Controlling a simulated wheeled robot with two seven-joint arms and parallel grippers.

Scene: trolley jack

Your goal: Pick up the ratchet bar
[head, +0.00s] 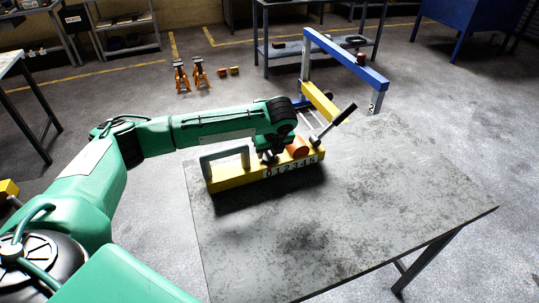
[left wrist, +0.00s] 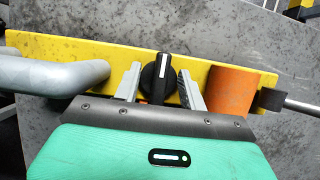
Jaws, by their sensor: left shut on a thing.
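A bar with a black grip (head: 345,113), which I take for the ratchet bar, slants up at the right end of a yellow block (head: 232,183) on the grey table. In the left wrist view its metal rod (left wrist: 300,106) and a dark collar show beside an orange cylinder (left wrist: 233,90). My left gripper (left wrist: 160,74) has one finger on each side of a black knob (left wrist: 157,82) with a white line and is shut on it. In the head view my wrist hides the knob. My right gripper is not in view.
A grey handle (head: 224,158) stands on the block's left part, and digits mark its front. A blue and yellow frame (head: 345,60) stands behind the table. The table's front and right (head: 370,200) are clear. Orange jack stands (head: 190,75) are on the floor.

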